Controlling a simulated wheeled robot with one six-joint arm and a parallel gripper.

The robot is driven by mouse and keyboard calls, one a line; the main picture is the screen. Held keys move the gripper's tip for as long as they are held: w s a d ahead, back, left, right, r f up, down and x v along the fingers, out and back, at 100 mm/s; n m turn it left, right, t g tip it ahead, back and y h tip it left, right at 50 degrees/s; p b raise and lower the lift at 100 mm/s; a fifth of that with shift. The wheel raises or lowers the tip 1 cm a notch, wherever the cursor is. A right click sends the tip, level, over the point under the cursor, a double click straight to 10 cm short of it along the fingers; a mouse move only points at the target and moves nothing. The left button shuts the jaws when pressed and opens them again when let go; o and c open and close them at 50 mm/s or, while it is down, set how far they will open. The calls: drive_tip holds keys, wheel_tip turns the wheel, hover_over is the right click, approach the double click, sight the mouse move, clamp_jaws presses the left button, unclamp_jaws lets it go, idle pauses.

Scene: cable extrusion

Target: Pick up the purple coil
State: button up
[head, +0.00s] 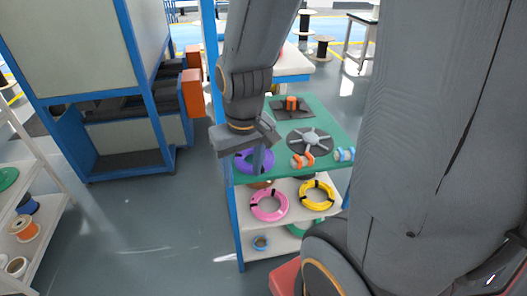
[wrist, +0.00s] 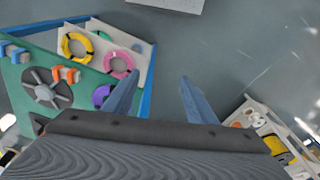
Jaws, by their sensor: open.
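The purple coil (head: 262,161) lies on the green top at the left front corner of the blue-framed shelf cart, partly hidden by my gripper in the head view. My gripper (head: 252,160) is open and empty, above and close to the coil.
A pink coil (head: 269,205) and a yellow coil (head: 317,195) lie on the white shelf below. A grey spoked disc (head: 310,140) and small orange and blue-white spools share the green top (head: 330,128). A white shelf rack (head: 40,240) stands at left, with open floor between.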

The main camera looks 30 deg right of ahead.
drive_tip(key=w+d+f+n+y+b, duration=0.1)
drive_tip(key=w+d+f+n+b, duration=0.1)
drive_tip(key=w+d+f+b, duration=0.45)
drive_tip(key=n+t+y+b, duration=0.1)
drive_tip(key=n+t+b, duration=0.15)
drive_tip(key=b, duration=0.45)
approach(248, 166)
drive_tip(key=shift+a+f+n, duration=0.2)
drive_tip(key=shift+f+n, duration=0.15)
drive_tip(key=shift+f, duration=0.15)
drive_tip(key=shift+x, duration=3.75)
drive_tip(key=shift+d, duration=0.1)
drive_tip(key=shift+c, duration=0.4)
drive_tip(key=c, duration=1.2)
